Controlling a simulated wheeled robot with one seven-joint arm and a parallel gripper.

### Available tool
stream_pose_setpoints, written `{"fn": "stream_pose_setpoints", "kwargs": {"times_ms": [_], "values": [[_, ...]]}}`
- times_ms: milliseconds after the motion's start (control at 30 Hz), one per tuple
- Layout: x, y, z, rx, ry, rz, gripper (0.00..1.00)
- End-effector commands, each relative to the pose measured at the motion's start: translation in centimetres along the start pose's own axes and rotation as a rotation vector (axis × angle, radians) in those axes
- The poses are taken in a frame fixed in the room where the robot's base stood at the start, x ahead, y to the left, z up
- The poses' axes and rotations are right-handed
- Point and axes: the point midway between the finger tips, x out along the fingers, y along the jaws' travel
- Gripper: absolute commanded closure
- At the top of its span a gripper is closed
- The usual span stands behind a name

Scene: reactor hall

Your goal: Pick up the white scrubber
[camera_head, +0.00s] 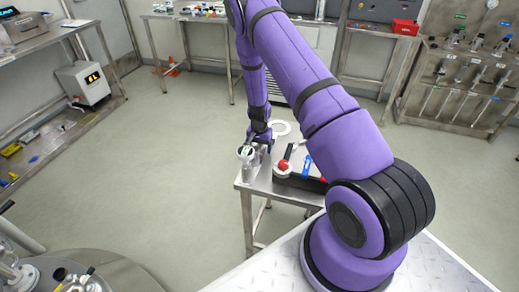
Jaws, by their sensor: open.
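My purple arm reaches over a small metal table (256,187). My gripper (257,146) points down at the table's left far part and is open; its fingers are small and partly hidden. A small white round thing (245,151) is close beside the fingers, at the table's left edge; I cannot tell whether they touch. A white ring (281,128) lies at the far side of the table, right of the gripper. I cannot tell for certain which white item is the scrubber.
A red-topped item (283,165), a blue item (306,167) and a dark tray (300,182) stand right of the gripper. My arm hides the table's right part. Benches stand left and behind, with a tool rack (468,80) at right.

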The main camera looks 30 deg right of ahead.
Motion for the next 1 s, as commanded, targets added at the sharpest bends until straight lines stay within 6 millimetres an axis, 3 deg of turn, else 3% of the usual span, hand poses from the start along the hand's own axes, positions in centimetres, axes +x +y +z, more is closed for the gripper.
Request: {"fn": "stream_pose_setpoints", "kwargs": {"times_ms": [133, 367, 400, 733, 1000], "values": [[0.0, 0.0, 0.0, 0.0, 0.0, 0.0, 0.17], [-0.1, 0.0, 0.0, 0.0, 0.0, 0.0, 0.68], [-0.1, 0.0, 0.0, 0.0, 0.0, 0.0, 0.7], [-0.7, -0.1, -0.1, 0.0, 0.002, -0.002, 0.71], [-5.2, -0.1, 0.0, -0.001, 0.002, -0.003, 0.71]]}}
